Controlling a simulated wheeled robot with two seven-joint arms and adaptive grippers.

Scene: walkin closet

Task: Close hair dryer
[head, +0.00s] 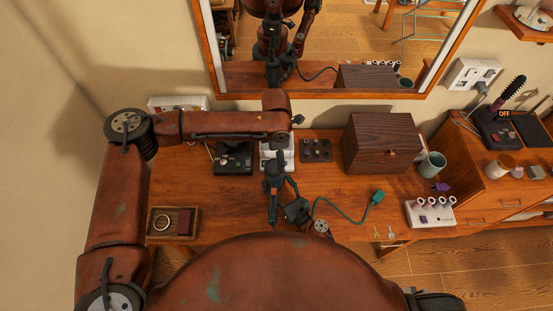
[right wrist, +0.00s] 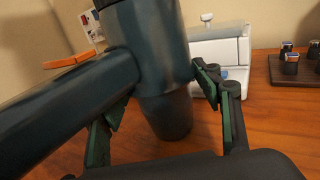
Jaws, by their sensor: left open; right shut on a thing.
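The hair dryer (head: 274,183) is dark teal and held above the desk in front of me. In the right wrist view its thick barrel (right wrist: 158,60) points down, and its handle (right wrist: 60,98) runs off to the lower left at a wide angle to it. My right gripper (right wrist: 172,115) is shut on the hair dryer, with a green-padded finger on each side. From the head, this gripper (head: 285,192) shows only partly. My left gripper (head: 298,119) is open beyond the wrist end of my left arm, near the mirror, mostly hidden and apart from the dryer.
A teal cord with a plug (head: 377,195) lies on the desk (head: 230,200). A white box (head: 277,153), a dark tray of small jars (head: 316,150), a wooden box (head: 383,143) and a mug (head: 432,165) stand around. A wooden tray (head: 152,224) sits at left. The mirror (head: 330,93) borders the back.

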